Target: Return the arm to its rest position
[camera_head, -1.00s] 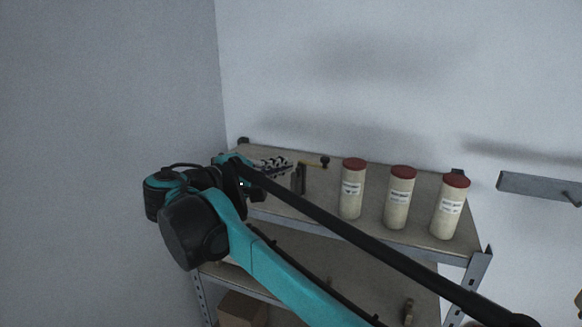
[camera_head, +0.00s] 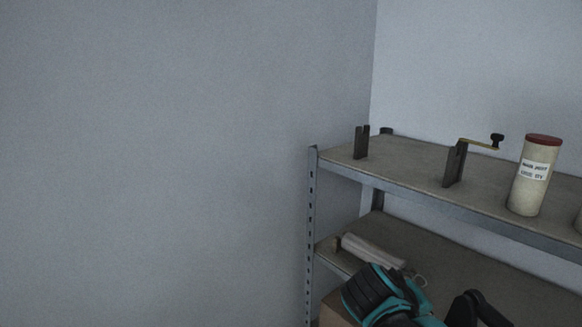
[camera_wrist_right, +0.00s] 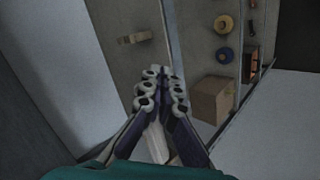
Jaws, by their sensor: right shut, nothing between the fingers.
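My right arm (camera_head: 385,297) shows as teal and black links at the bottom right of the head view, low in front of the shelf unit. Its gripper is out of sight there. In the right wrist view my right gripper (camera_wrist_right: 162,78) has its fingertips together in the middle of the picture, with nothing held. A pale long thing shows behind and between the fingers; I cannot tell what it is. My left gripper is in neither view.
The metal shelf unit's top shelf (camera_head: 415,170) carries brackets (camera_head: 454,165), a crank and a red-capped canister (camera_head: 531,176). A pale roll (camera_head: 372,252) lies on the lower shelf. The wrist view shows a cardboard box (camera_wrist_right: 211,100), a yellow roll (camera_wrist_right: 223,24) and a blue roll (camera_wrist_right: 224,56).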

